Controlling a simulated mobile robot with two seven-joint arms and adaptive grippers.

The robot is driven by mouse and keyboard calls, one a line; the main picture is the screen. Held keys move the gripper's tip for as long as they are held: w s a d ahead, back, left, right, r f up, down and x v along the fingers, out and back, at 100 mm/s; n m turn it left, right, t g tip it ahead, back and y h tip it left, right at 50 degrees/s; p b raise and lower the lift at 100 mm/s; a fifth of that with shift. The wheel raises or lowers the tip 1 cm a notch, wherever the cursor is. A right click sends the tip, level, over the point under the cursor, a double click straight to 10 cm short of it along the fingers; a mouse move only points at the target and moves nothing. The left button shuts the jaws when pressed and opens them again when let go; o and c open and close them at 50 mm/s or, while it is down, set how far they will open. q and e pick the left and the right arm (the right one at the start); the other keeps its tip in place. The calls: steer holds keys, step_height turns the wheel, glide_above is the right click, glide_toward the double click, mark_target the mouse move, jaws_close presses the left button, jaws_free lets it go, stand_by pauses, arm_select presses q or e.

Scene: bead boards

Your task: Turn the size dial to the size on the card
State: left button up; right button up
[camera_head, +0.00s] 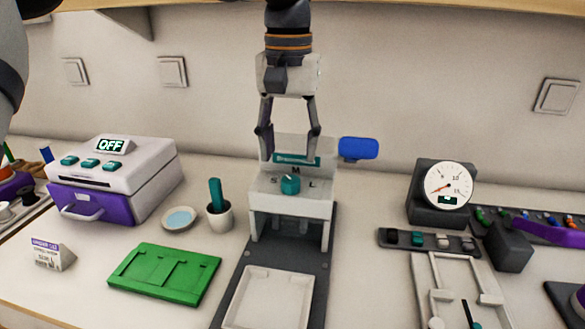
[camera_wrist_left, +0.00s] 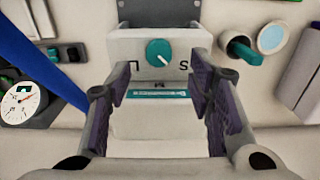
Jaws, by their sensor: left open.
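The teal size dial (camera_head: 290,184) is on the front of a white press (camera_head: 262,205), with S to its left, M above and L to its right. The dial (camera_wrist_left: 159,52) also shows in the left wrist view, where the letters appear inverted. Its pale line runs slantwise, seemingly towards S; the exact setting is hard to tell. A small card (camera_head: 52,257) with a purple header stands at the left; its last line seems to read L, but the print is tiny. My left gripper (camera_head: 288,153) is open and empty, above and behind the dial, apart from it. My right gripper is out of view.
A blue lever handle (camera_head: 358,148) sticks out right of the press. A potted teal stick (camera_head: 218,210), a saucer (camera_head: 179,218) and a green board (camera_head: 165,274) lie to the left.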

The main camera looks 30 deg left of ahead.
mark_target(290, 179)
arm_select(q)
steer(key=f, duration=0.6)
steer(key=shift+w, duration=0.2)
jaws_close()
